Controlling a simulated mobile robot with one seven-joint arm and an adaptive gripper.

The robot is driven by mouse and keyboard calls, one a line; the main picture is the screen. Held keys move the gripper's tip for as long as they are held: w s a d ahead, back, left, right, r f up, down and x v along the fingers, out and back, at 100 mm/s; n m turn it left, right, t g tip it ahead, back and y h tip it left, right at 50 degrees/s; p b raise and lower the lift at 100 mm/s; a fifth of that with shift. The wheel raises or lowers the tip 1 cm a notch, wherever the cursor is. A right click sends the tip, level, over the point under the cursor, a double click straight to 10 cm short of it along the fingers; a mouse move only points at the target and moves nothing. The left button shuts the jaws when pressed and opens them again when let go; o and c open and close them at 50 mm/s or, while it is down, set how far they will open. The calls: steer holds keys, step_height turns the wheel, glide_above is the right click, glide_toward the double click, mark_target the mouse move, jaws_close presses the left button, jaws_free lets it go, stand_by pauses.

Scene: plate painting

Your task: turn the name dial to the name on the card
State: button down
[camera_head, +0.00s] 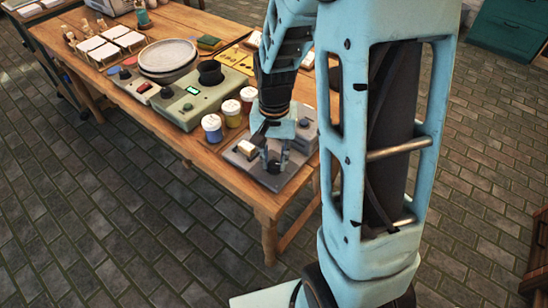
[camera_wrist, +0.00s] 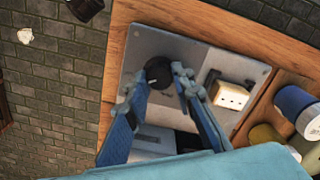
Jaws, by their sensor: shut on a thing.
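The dial (camera_wrist: 158,70) is a round black knob with a light mark, on a grey panel (camera_wrist: 150,45) at the table's corner. My gripper (camera_wrist: 156,82) has one finger on each side of the dial and is shut on it. In the head view my gripper (camera_head: 274,160) points down over the panel, and its fingers mostly hide the dial. A cream block (camera_wrist: 232,96) with small dark marks stands on the panel beside the dial. I cannot make out a card or any name.
Paint jars (camera_head: 212,128) with white lids stand close to the panel. A green-grey box (camera_head: 190,104) with a lit display and a black knob sits further left. Stacked round plates (camera_head: 168,55) and several white tiles lie beyond. The table's front edge (camera_head: 190,155) is near.

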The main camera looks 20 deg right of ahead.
mark_target(274, 163)
steer(key=shift+m, duration=1.2)
steer(key=c, duration=1.7)
jaws_free()
steer(key=shift+o, duration=0.2)
step_height(274, 163, up, 12)
